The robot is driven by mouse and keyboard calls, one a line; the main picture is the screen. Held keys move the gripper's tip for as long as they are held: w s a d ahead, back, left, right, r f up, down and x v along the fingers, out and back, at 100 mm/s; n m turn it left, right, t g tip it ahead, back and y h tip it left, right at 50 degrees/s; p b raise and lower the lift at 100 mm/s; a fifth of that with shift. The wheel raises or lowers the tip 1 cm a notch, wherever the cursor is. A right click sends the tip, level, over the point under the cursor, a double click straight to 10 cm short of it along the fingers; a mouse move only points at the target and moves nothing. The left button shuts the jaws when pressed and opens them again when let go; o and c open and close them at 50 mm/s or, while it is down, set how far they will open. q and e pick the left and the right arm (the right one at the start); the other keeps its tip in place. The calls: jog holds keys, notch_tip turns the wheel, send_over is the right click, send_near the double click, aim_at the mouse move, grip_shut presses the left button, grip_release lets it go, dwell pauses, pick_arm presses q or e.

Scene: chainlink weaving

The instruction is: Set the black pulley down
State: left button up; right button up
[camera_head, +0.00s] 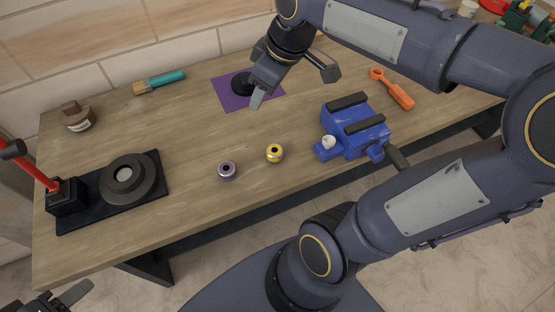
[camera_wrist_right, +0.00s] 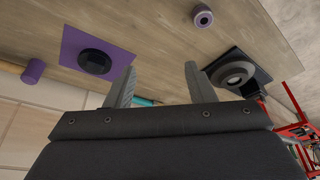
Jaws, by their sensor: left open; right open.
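The black pulley (camera_head: 242,84) lies flat on the purple mat (camera_head: 234,103) at the back middle of the table. The right arm partly covers both in the head view. In the right wrist view the black pulley (camera_wrist_right: 95,61) sits near the middle of the purple mat (camera_wrist_right: 72,40), left of the fingers. My right gripper (camera_head: 293,86) is open and empty, with its fingers (camera_wrist_right: 159,86) apart and clear of the pulley. My left gripper (camera_head: 45,301) is open at the bottom left corner of the head view, partly cut off and far from the pulley.
A purple ring (camera_head: 227,171) and a yellow ring (camera_head: 275,153) stand near the front edge. A blue vise (camera_head: 350,128) and orange tool (camera_head: 393,90) lie to the right. A dark roller press (camera_head: 128,178) with a red lever (camera_head: 28,163) stands left.

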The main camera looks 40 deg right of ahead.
jog(key=s+a+f+m+t+y, duration=0.1)
jog(key=s+a+f+m, duration=0.2)
jog(key=s, duration=0.3)
jog(key=s+a+f+m+t+y, duration=0.1)
jog(key=s+a+f+m, duration=0.2)
jog(key=s, duration=0.3)
jog(key=shift+a+f+m, duration=0.15)
jog(key=shift+f+m, duration=0.3)
jog(key=shift+m, duration=0.05)
